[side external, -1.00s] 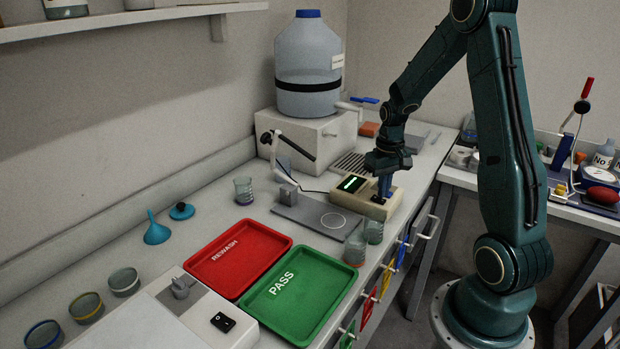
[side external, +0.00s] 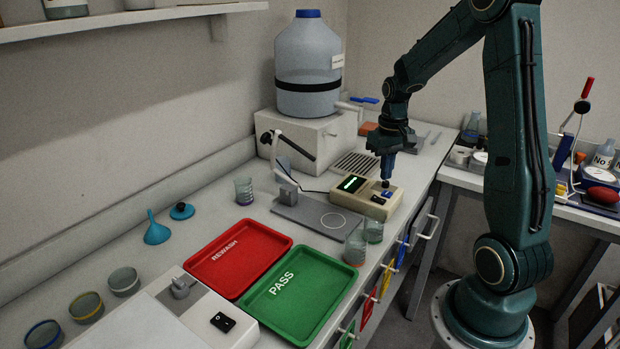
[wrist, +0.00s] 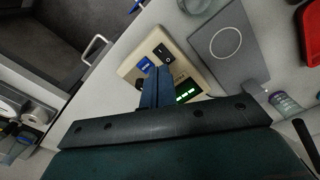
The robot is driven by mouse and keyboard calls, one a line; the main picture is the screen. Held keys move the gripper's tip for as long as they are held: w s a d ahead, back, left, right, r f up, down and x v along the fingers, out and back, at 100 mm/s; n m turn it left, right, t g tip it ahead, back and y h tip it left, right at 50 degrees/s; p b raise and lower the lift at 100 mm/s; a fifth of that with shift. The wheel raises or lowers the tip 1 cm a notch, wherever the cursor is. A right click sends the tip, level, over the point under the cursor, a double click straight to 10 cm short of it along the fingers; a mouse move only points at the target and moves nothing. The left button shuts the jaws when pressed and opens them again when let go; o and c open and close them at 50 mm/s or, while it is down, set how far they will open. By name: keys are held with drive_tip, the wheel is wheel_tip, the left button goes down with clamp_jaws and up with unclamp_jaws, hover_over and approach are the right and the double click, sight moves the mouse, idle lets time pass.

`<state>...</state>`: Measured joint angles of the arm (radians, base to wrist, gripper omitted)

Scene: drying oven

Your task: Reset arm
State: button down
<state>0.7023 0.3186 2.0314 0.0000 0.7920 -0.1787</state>
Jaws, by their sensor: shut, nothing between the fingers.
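My gripper (side external: 387,172) is shut and empty. It points down just above the beige meter box (side external: 366,193), which has a lit green display and dark controls on its top. In the wrist view my shut blue fingers (wrist: 157,78) lie over the same box (wrist: 176,69), with a black rocker switch (wrist: 163,53) and a blue key beside them. The fingertips look apart from the box, with a small gap in the side view.
A grey plate (side external: 312,216) with a white ring lies beside the box. Two glass beakers (side external: 355,248) stand near the bench edge. Red (side external: 262,236) and green (side external: 318,318) trays lie nearer. A large water jug (side external: 308,65) stands behind. Open air surrounds the arm above the bench.

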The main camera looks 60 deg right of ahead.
drive_tip(key=shift+r, duration=0.2)
drive_tip(key=s+a+r+n+t+h, duration=0.1)
drive_tip(key=a+r+n+t, duration=0.15)
drive_tip(key=a+r, duration=0.9)
drive_tip(key=s+a+r+n+t+y, duration=0.1)
drive_tip(key=s+a+r+n+t, duration=0.1)
drive_tip(key=s+a, duration=0.8)
drive_tip(key=a+n+t, duration=0.1)
drive_tip(key=a, duration=0.2)
drive_tip(key=shift+s+a+r, duration=0.2)
drive_tip(key=shift+s+r, duration=0.1)
